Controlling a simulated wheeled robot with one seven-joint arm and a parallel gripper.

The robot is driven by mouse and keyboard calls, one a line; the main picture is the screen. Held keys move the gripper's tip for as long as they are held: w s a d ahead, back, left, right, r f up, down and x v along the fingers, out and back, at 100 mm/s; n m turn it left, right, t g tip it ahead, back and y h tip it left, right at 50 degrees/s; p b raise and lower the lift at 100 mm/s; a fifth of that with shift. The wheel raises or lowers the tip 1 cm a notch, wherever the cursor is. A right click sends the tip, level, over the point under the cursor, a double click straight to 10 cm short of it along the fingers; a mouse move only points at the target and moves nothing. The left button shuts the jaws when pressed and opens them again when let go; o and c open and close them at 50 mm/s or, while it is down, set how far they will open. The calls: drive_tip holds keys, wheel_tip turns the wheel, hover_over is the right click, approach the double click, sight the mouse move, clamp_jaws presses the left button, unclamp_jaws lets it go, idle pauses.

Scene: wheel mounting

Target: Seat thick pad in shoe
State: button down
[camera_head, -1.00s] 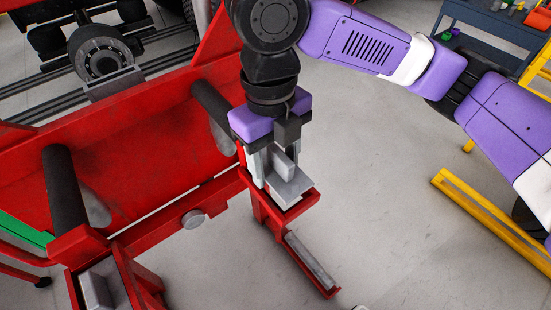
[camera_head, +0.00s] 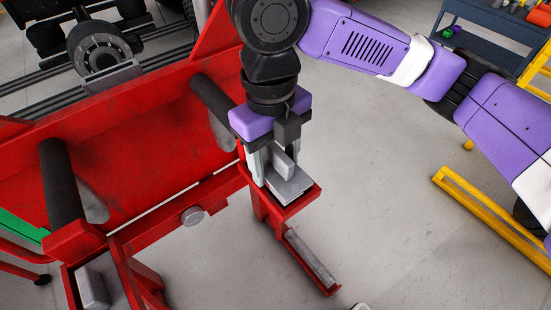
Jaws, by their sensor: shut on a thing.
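My gripper (camera_head: 270,167) points down at the right end of the red frame, its fingers shut on the upright rib of a grey pad (camera_head: 291,186). The pad's flat base is down at the red shoe (camera_head: 290,208), a shallow red tray with raised edges. The pad appears to lie within the shoe's rim; I cannot tell whether it touches the floor of the shoe. The far finger and part of the pad are hidden. Another grey pad (camera_head: 93,287) sits in the red holder at the lower left.
The red frame has two dark rollers (camera_head: 62,190) (camera_head: 213,105) and a grey round knob (camera_head: 192,215). A red arm with a grey strip (camera_head: 312,258) extends below the shoe. A yellow frame (camera_head: 490,217) stands right. Floor between is clear.

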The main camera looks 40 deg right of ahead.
sight(273, 145)
drive_tip(key=shift+c, duration=2.3)
unclamp_jaws()
drive_tip(key=shift+w+f, duration=0.15)
drive_tip(key=shift+w, duration=0.05)
drive_tip(key=shift+s, duration=0.1)
drive_tip(key=r, duration=0.7)
drive_tip(key=shift+w+r, duration=0.1)
drive_tip(key=shift+w, duration=0.2)
drive_tip(key=shift+r, duration=0.45)
